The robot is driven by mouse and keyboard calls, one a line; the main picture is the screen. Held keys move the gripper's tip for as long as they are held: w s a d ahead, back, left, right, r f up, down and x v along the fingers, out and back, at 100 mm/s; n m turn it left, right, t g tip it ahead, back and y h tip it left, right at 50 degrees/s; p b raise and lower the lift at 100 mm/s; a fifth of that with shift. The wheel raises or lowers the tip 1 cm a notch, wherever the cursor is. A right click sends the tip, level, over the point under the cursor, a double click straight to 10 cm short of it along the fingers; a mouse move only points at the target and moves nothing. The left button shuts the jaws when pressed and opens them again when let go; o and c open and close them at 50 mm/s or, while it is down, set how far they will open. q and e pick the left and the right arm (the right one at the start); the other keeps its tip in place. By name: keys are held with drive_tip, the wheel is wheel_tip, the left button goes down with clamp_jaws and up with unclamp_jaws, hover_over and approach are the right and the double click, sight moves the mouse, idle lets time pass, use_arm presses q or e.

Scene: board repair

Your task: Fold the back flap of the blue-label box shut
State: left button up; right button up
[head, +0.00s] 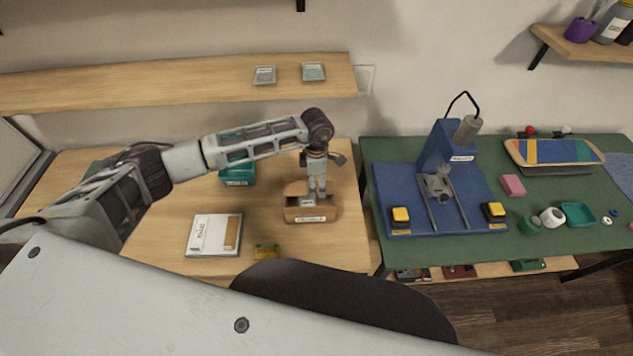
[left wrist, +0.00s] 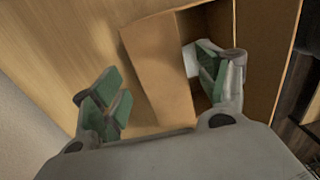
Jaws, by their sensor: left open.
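The brown cardboard box (head: 296,214) sits on the wooden table in the head view, with a small label on its front too small to read. My left gripper (head: 318,186) points down at the box from above. In the left wrist view, my left gripper (left wrist: 155,88) is open, its green-padded fingers spread apart. A raised box flap (left wrist: 158,62) stands between the fingers, with no clear grip on it. The right-hand finger is over the box opening (left wrist: 211,22), and the other is outside, over the table. My right gripper is not in view.
A teal bin (head: 238,174) stands behind and left of the box. A white booklet-like item (head: 213,236) and a small green-yellow packet (head: 266,251) lie in front. A shelf (head: 180,82) runs above the table. A green bench (head: 385,250) with a blue press (head: 443,150) stands right.

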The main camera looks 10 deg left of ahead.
use_arm(q)
drive_tip(key=shift+f, duration=0.4)
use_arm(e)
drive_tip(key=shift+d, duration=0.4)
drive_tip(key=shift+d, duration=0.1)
use_arm(q)
drive_tip(key=c, duration=1.1)
drive_tip(key=shift+f+b, duration=0.15)
drive_tip(key=shift+b, duration=0.3)
drive_tip(key=shift+s+t, duration=0.15)
drive_tip(key=shift+t, duration=0.15)
clamp_jaws()
drive_tip(key=o, duration=1.1)
unclamp_jaws()
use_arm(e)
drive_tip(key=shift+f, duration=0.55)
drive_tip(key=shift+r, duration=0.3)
